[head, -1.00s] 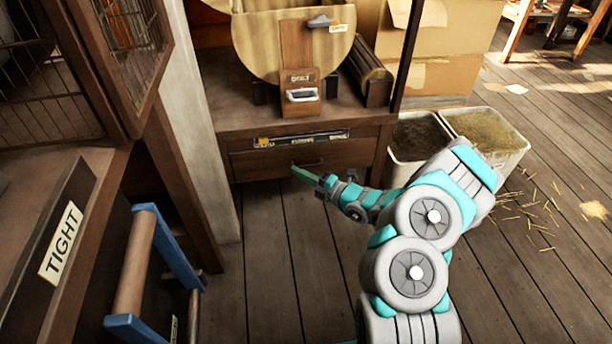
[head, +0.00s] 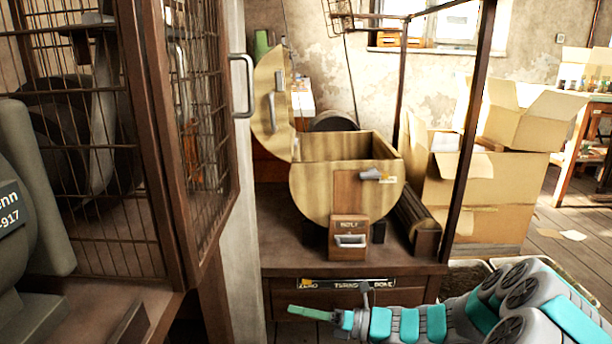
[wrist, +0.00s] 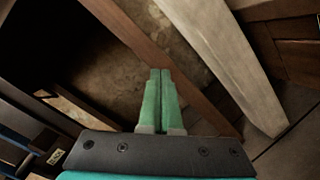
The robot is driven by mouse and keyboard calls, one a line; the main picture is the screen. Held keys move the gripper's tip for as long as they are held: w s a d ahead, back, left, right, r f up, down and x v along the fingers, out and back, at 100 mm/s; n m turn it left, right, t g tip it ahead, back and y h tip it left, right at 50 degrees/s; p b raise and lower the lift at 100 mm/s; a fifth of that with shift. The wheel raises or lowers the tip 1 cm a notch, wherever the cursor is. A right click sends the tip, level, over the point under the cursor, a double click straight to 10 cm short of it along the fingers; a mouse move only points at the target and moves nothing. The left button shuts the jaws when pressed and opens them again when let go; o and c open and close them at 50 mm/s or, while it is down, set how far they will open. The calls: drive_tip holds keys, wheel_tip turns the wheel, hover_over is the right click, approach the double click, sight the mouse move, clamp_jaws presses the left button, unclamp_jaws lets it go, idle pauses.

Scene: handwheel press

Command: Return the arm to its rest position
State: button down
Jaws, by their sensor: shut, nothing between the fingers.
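My gripper (head: 300,311) is at the lower middle of the head view, in front of the brown cabinet's drawer. My teal and grey arm reaches it from the lower right. In the wrist view the two green fingers (wrist: 160,75) lie side by side, shut and empty. They point toward a dark gap beside a wooden board and a pale post. The fingers appear apart from everything around them.
A brass-coloured drum (head: 340,190) with its lid open stands on the brown cabinet (head: 285,250). A wire-mesh door (head: 200,130) with a metal handle stands at left, beside a pale post. Cardboard boxes (head: 480,190) are stacked at right, with wooden floor beyond.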

drive_tip(key=s+a+r+n+g+h+p, duration=0.1)
drive_tip(key=s+a+r+n+g+h, duration=0.25)
drive_tip(key=s+n, duration=0.65)
drive_tip(key=s+a+r+n+g+h+p, duration=0.15)
drive_tip(key=s+r+n+g, duration=0.25)
drive_tip(key=s+n+g, duration=0.5)
drive_tip(key=s+d+n+t+h, duration=0.3)
drive_tip(key=s+d+n+h, duration=0.3)
drive_tip(key=s+d, duration=0.2)
drive_tip(key=s+d+r+n+t+h+p, duration=0.1)
drive_tip(key=s+d+n+t+h, duration=0.2)
drive_tip(key=s+d, duration=0.6)
drive_tip(key=d+n+h, duration=0.2)
drive_tip(key=d+h, duration=0.1)
drive_tip(key=d, duration=0.1)
drive_tip(key=shift+r+n+h, duration=0.3)
drive_tip(key=shift+n, duration=0.1)
